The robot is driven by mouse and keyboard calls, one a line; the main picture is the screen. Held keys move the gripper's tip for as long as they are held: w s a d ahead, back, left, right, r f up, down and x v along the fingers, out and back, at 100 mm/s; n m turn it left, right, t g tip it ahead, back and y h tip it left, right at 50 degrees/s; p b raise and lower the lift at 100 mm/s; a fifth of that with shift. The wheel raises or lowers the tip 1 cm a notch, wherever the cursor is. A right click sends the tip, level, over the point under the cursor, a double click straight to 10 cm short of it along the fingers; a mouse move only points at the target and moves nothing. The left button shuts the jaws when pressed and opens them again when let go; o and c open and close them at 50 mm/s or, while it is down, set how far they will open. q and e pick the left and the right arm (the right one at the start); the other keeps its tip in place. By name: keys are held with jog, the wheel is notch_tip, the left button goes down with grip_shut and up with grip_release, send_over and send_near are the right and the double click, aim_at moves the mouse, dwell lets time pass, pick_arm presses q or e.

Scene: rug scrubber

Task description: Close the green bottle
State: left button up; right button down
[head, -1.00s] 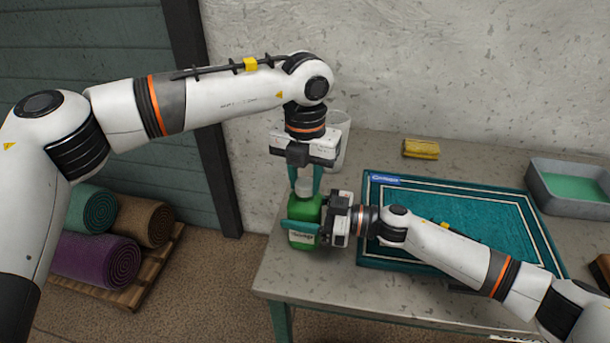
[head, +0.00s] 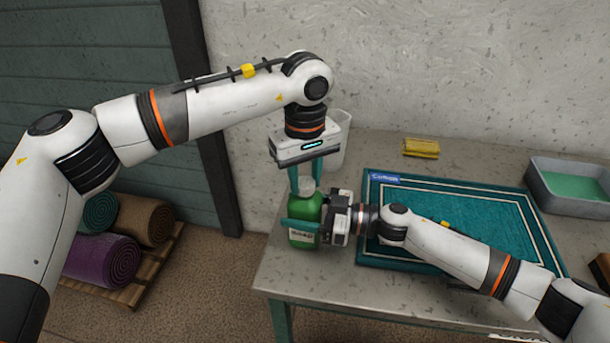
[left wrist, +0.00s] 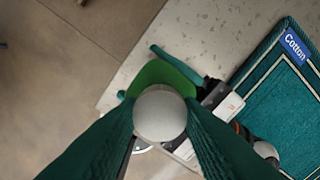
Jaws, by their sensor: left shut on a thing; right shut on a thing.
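The green bottle (head: 303,238) stands upright near the left end of the table, with a pale label on its front. A whitish cap (head: 306,187) sits at the bottle's top. My left gripper (head: 307,184) points straight down and is shut on the cap. In the left wrist view the round cap (left wrist: 160,115) lies between the two teal fingers, with the green bottle (left wrist: 165,76) under it. My right gripper (head: 304,223) comes from the right and is shut around the bottle's body. I cannot tell how far the cap is turned on the neck.
A teal rug (head: 465,222) in a dark frame lies right of the bottle, partly under my right arm. A clear container (head: 340,145) stands behind my left gripper. A yellow sponge (head: 421,148) and a grey tub (head: 570,187) with green content are at the back. The table's left edge is close to the bottle.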

pick_arm(q)
jog(key=m, duration=0.4)
jog(key=shift+m, duration=0.3)
jog(key=m, duration=0.4)
jog(key=shift+m, duration=0.3)
jog(key=m, duration=0.7)
jog(key=shift+m, duration=0.4)
jog(key=o, duration=1)
jog(key=shift+c, duration=0.2)
jog(key=shift+c, duration=0.2)
